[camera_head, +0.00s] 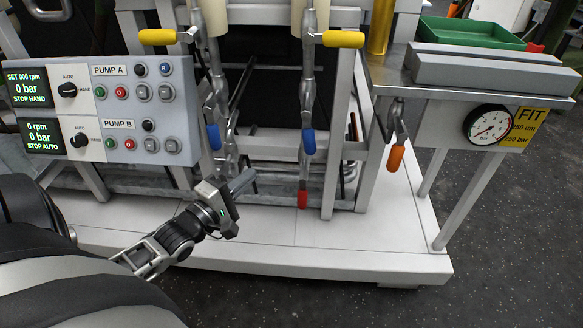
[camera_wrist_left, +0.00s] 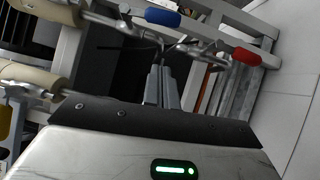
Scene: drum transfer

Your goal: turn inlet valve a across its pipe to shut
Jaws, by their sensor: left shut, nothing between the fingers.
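No label shows which lever is inlet valve a. Two yellow levers, a left one (camera_head: 158,37) and a right one (camera_head: 343,39), lie across their upright pipes. Blue levers, a left one (camera_head: 213,137) and a right one (camera_head: 309,141), hang down along the pipes. A red lever (camera_head: 302,199) hangs lowest. My left gripper (camera_head: 247,181) is shut and empty, below the left blue lever and left of the red one, apart from both. The wrist view shows its closed fingers (camera_wrist_left: 160,88), with a blue handle (camera_wrist_left: 163,18) and a red handle (camera_wrist_left: 246,57) beyond. My right gripper is out of view.
The pump control panel (camera_head: 100,110) stands at left, close to the pipes. An orange lever (camera_head: 396,158) and a pressure gauge (camera_head: 488,125) are at right. A frame post (camera_head: 338,120) stands right of the pipes. The white base (camera_head: 330,240) has bare room in front.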

